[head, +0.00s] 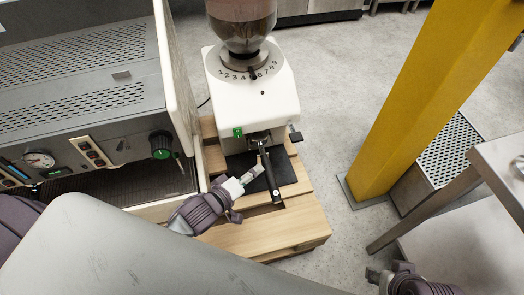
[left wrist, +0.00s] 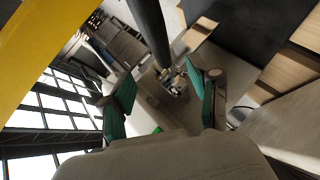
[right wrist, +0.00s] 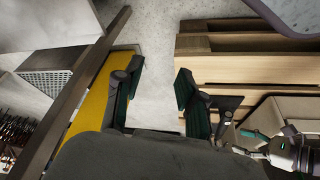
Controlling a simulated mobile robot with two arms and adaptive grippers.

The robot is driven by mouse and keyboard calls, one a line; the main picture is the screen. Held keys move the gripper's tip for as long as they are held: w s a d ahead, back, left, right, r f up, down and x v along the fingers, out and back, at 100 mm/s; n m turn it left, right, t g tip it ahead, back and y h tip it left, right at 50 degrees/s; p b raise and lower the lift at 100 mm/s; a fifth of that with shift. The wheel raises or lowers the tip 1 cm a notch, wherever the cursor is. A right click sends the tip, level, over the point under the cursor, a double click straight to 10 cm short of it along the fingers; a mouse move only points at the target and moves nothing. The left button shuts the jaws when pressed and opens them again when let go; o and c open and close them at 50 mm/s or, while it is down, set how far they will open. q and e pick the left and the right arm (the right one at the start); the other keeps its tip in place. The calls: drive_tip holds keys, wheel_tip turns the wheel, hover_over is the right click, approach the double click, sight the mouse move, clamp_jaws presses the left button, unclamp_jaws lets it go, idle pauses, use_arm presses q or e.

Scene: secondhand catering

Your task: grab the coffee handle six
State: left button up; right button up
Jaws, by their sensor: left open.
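The coffee handle (head: 270,172) is black and sticks out from under the spout of the white grinder (head: 255,100), slanting down and to the right. In the left wrist view a dark bar that looks like the handle (left wrist: 150,28) runs down from the top edge, between the lines of the two fingers. My left gripper (head: 257,170) is open just left of the handle; I cannot tell whether it touches it. Its green-padded fingers show apart in the left wrist view (left wrist: 160,92). My right gripper (head: 385,274) is low at the right, open and empty, its fingers apart in the right wrist view (right wrist: 158,85).
The coffee machine (head: 90,110) stands left of the grinder. A yellow post (head: 420,90) and a steel table (head: 500,165) stand at the right. Grey floor (head: 335,130) lies clear between pallet and post.

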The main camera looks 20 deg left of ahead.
sight(263, 164)
use_arm(q)
drive_tip(key=b+x, duration=0.2)
drive_tip(key=x, duration=0.5)
drive_tip(key=shift+w+a+f, duration=0.1)
drive_tip(key=shift+f, duration=0.05)
clamp_jaws()
use_arm(e)
drive_tip(key=w+a+r+t+y, duration=0.1)
drive_tip(key=w+a+r+t, duration=0.1)
drive_tip(key=w, duration=0.3)
drive_tip(key=w+a+r+t, duration=0.2)
drive_tip(key=w+r+t, duration=0.2)
drive_tip(key=w+t, duration=0.1)
drive_tip(key=shift+w+r+t+y, duration=0.15)
drive_tip(key=shift+w+t+y, duration=0.2)
drive_tip(key=shift+w, duration=0.35)
